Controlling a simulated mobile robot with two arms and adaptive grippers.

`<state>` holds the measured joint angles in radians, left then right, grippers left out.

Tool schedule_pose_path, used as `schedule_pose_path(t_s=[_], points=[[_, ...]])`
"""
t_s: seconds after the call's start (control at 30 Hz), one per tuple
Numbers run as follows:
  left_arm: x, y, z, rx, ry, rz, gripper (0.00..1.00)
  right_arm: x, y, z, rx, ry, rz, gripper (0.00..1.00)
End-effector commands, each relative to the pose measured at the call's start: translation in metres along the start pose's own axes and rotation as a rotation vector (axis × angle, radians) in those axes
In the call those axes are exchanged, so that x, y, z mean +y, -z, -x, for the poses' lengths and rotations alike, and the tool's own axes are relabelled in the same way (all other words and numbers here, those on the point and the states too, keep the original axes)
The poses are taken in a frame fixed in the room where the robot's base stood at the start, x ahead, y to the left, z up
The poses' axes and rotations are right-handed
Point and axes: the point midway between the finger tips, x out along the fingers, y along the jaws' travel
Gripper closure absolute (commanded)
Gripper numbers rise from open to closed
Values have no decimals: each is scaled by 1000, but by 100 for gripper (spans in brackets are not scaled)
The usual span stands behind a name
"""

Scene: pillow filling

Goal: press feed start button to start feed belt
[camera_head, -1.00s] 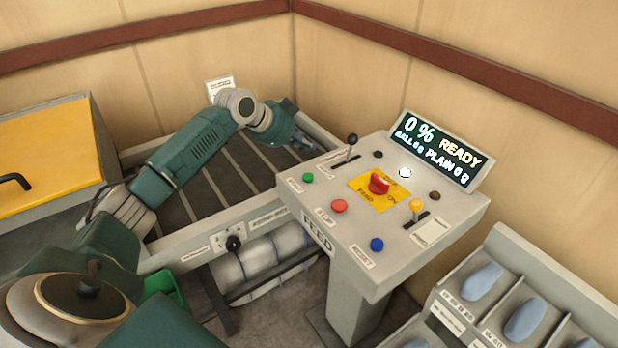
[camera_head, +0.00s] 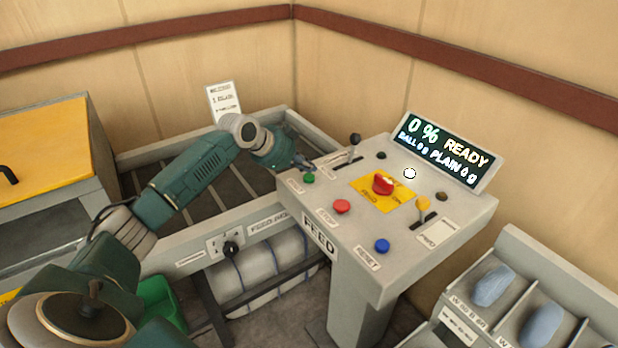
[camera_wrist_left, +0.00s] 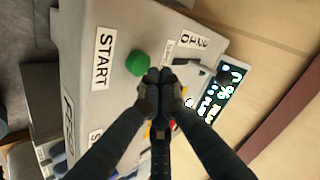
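The green start button (camera_head: 308,178) is on the left front of the grey feed panel (camera_head: 345,240), beside its START label (camera_head: 296,187). My left gripper (camera_head: 305,163) is just behind the button and very close to it. In the left wrist view the green button (camera_wrist_left: 139,63) is just beyond the fingertips of my left gripper (camera_wrist_left: 159,77), which are together and empty. I cannot tell whether they touch the button. The display (camera_head: 446,148) reads 0 % READY. My right gripper is not in view.
Bins with blue-grey pieces (camera_head: 493,286) stand at the lower right. The slatted belt (camera_head: 178,205) is left of the panel.

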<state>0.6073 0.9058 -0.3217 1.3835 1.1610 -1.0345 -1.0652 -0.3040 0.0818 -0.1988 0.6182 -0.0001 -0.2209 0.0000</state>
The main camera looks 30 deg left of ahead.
Motion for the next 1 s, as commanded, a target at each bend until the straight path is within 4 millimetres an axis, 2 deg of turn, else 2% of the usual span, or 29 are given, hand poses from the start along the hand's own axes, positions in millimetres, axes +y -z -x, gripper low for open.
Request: schedule_pose_path(t_s=[0.23, 1.0], points=[[0, 0, 0, 0, 0, 0, 100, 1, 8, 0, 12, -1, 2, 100], [0, 0, 0, 0, 0, 0, 100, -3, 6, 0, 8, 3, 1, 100]])
